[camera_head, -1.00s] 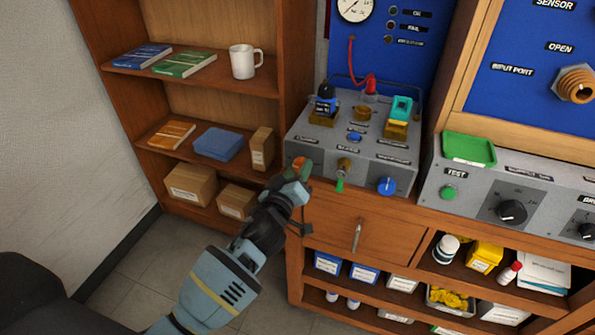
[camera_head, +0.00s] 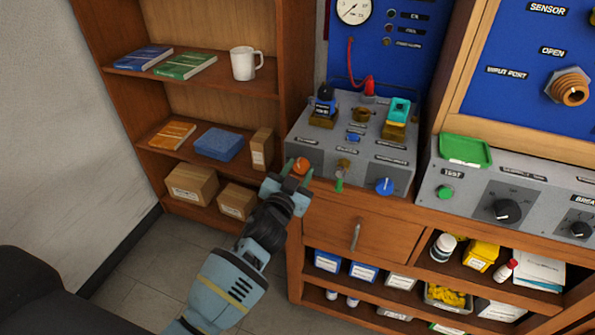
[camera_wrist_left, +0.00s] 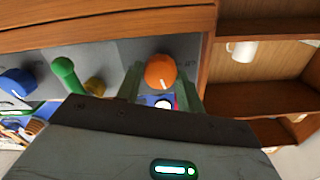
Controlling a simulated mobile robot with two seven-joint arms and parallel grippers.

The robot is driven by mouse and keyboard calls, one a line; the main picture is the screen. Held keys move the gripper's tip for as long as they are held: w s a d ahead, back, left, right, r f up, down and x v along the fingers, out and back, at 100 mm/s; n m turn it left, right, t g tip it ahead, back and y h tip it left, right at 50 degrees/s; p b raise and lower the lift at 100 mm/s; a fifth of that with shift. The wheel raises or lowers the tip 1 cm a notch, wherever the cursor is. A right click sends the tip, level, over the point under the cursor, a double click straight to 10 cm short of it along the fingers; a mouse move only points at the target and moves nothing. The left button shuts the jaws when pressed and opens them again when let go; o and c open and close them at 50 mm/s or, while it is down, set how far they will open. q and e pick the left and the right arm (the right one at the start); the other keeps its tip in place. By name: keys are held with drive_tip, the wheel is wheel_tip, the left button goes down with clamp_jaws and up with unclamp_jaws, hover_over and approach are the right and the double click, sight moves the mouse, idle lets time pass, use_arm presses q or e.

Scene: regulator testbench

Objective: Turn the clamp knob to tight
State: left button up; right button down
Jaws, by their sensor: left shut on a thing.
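The orange knob (camera_head: 301,166), which I take as the clamp knob, sits at the lower left of the grey sloped panel (camera_head: 372,160). In the left wrist view the knob (camera_wrist_left: 160,70) shows a white pointer line toward the picture's bottom. Small marks beside it are too blurred to read. My left gripper (camera_head: 296,170) is at the panel's front left, one finger on each side of the knob, shut on it. The fingers also show in the wrist view (camera_wrist_left: 161,84). My right gripper is not in view.
A green lever (camera_head: 339,184) and a blue knob (camera_head: 384,186) sit right of the orange knob. A drawer with a metal handle (camera_head: 355,236) is below. A bookshelf with a white mug (camera_head: 244,63) stands to the left. Open floor lies below the shelf.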

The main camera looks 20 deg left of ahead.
use_arm(q)
drive_tip(key=m, duration=0.3)
drive_tip(key=shift+m, duration=0.4)
drive_tip(key=m+p, duration=0.1)
drive_tip(key=m, duration=1)
drive_tip(key=shift+m, duration=0.4)
drive_tip(key=m+p, duration=0.1)
drive_tip(key=m, duration=0.4)
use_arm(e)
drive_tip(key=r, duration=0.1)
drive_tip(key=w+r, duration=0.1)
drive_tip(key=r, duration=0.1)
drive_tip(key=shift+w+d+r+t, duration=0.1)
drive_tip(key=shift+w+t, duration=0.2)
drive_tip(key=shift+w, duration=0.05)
use_arm(q)
drive_tip(key=shift+f+m, duration=0.1)
drive_tip(key=shift+m, duration=0.3)
drive_tip(key=o, duration=0.7)
